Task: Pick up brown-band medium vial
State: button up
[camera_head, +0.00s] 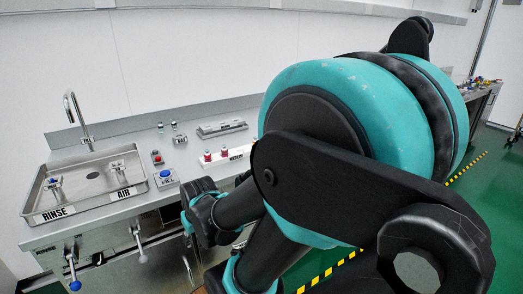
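No vial with a clear brown band can be made out in the head view. Two small vials with red or pink parts, a left one (207,156) and a right one (225,151), stand upright in a white labelled rack (238,152) on the steel counter. The right end of this rack is hidden behind my arm. Small items (174,126) stand farther back on the counter, too small to tell apart. My arm's large teal and black links fill the middle and right of the view. My gripper's fingers cannot be seen.
A steel sink (60,206) marked RINSE and AIR, with a tall faucet (76,118), is at the left. A blue button (165,174) and a red button (157,158) sit right of it. A grey tray (222,128) lies by the back wall.

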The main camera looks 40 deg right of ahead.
aim_at(224, 150)
jog(key=z, duration=0.7)
